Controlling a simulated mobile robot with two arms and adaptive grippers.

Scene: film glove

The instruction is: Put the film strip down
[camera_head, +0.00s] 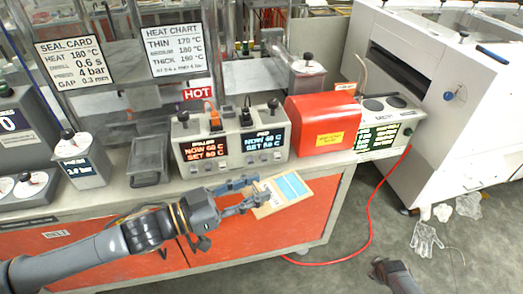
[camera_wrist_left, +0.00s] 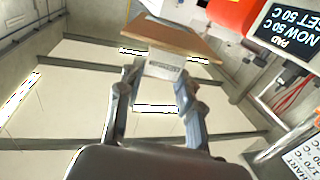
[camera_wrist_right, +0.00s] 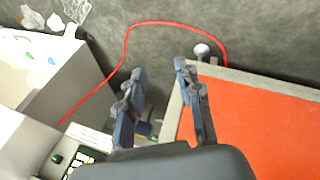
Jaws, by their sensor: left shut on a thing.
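My left gripper (camera_head: 252,196) is shut on one end of a flat tan piece with a white face and pale blue bands (camera_head: 287,187), which I take for the film strip. It is held out in front of the orange-fronted bench. In the left wrist view my left gripper (camera_wrist_left: 156,88) has a white, printed end (camera_wrist_left: 165,68) between its fingers, with the tan sheet (camera_wrist_left: 175,40) beyond. Whether the piece touches the bench edge I cannot tell. My right gripper (camera_wrist_right: 160,95) is open and empty; in the head view only part of the right arm shows, at the bottom right.
The bench (camera_head: 330,183) carries a controller with two displays (camera_head: 231,140), a red box (camera_head: 322,124), a grey tray (camera_head: 149,160) and another unit (camera_head: 383,122). A red hose (camera_head: 371,215) runs over the floor. A clear glove (camera_head: 426,239) lies on the floor by the white machine (camera_head: 440,110).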

